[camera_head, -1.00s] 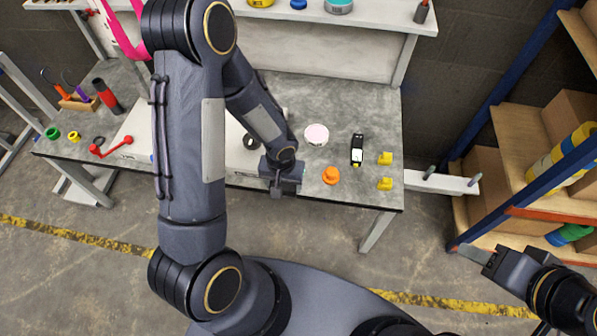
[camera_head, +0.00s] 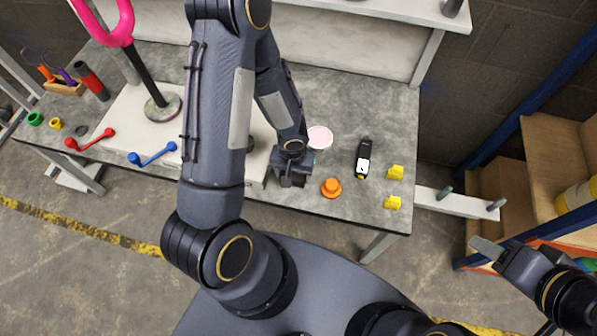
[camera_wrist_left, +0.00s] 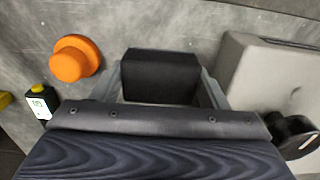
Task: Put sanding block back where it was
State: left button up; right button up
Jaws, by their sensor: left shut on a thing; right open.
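The sanding block shows as a dark, nearly black block (camera_wrist_left: 160,75) between the fingers of my left gripper in the left wrist view. My left gripper (camera_head: 288,182) is shut on it, over the front part of the grey workbench (camera_head: 385,110). An orange knob-like piece (camera_head: 331,187) sits just right of it, apart from the gripper; it also shows in the left wrist view (camera_wrist_left: 72,60). The block's underside is hidden, so I cannot tell whether it touches the bench. My right gripper (camera_head: 485,246) is open and empty, off the bench at the right.
A pale disc (camera_head: 320,137), a black bottle (camera_head: 362,160) and yellow pieces (camera_head: 395,172) stand to the right. A pale raised slab (camera_head: 118,120) with a pink-topped stand (camera_head: 163,107) lies left. Red (camera_head: 90,140) and blue (camera_head: 152,155) handles lie by the front edge. Shelving stands far right.

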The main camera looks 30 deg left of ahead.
aim_at(294, 178)
pick_arm(q)
jog(key=shift+w+f+b, duration=0.1)
jog(key=shift+f+b, duration=0.2)
jog(key=shift+f, duration=0.2)
jog(key=f+b, duration=0.2)
jog(key=f, duration=0.1)
jog(key=shift+w, duration=0.3)
jog(key=shift+s+r, duration=0.1)
jog(key=shift+r, duration=0.1)
jog(key=shift+f, duration=0.1)
jog(key=o, duration=0.9)
